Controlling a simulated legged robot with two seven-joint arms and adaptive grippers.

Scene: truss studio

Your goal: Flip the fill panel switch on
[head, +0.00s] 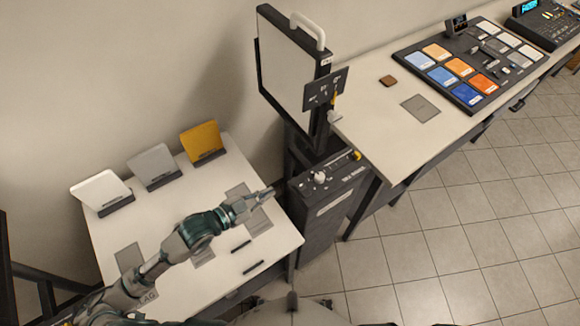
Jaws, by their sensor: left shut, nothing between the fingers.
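The fill panel (282,62) looks like the upright white-faced panel with a dark frame and a pale handle on top, standing at the middle top of the head view. A small dark plate (320,92) with tiny controls is at its lower right side. The switch is too small to make out, and its position cannot be told. My left gripper (268,192) is shut and empty, above the right part of the left table, below and left of the panel. My right gripper is not in view.
A dark cabinet (325,215) with small items on top stands just right of my left gripper. The left table (165,215) bears white, grey and yellow cards on stands. The right table (375,130) bears a tray of coloured tiles (466,92). Tiled floor (450,240) is clear.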

